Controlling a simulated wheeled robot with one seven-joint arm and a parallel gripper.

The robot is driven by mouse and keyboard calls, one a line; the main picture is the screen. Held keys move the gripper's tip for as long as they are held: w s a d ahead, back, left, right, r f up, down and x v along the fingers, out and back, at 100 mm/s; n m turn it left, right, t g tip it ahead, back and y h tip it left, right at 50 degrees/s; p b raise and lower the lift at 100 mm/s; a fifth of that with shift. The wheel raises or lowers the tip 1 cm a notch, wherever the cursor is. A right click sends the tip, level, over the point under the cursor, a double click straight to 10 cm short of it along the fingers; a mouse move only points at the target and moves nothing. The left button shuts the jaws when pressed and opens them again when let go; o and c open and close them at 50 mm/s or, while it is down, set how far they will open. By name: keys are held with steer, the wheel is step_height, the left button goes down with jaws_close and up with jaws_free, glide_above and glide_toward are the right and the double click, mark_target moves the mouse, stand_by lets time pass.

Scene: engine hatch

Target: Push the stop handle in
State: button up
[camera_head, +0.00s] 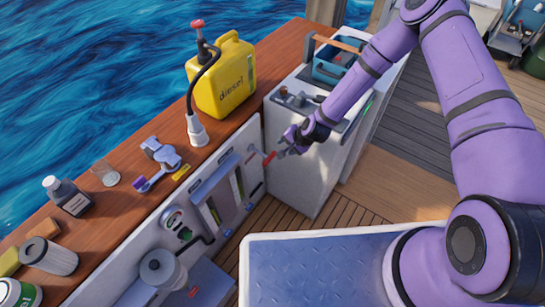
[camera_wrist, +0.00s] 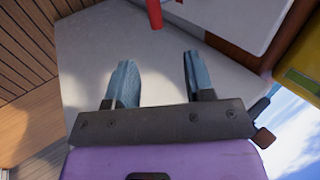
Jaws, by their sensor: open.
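The red stop handle (camera_head: 268,158) sticks out from the white panel, near the corner by the white cabinet. In the wrist view a red rod (camera_wrist: 154,12), which looks like this handle, shows at the top edge, beyond and between the fingertips. My gripper (camera_head: 281,152) is close to the handle on its right side. In the wrist view my gripper (camera_wrist: 157,62) has its two fingers apart with nothing between them. Where the handle meets the panel is partly unclear.
A yellow diesel can (camera_head: 222,80) with a hose pump stands on the wooden ledge (camera_head: 128,165). A white cabinet (camera_head: 300,185) with a blue toolbox (camera_head: 335,62) is just beside my gripper. The panel's gauges (camera_head: 217,210) are left of the handle. Deck floor (camera_head: 390,195) is clear.

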mark_target(272, 157)
steer(key=shift+m, duration=0.3)
steer(key=x, duration=0.8)
steer(key=s+x, duration=0.1)
steer(key=x, duration=0.3)
steer(key=shift+a+f, duration=0.1)
steer(key=shift+f, duration=0.3)
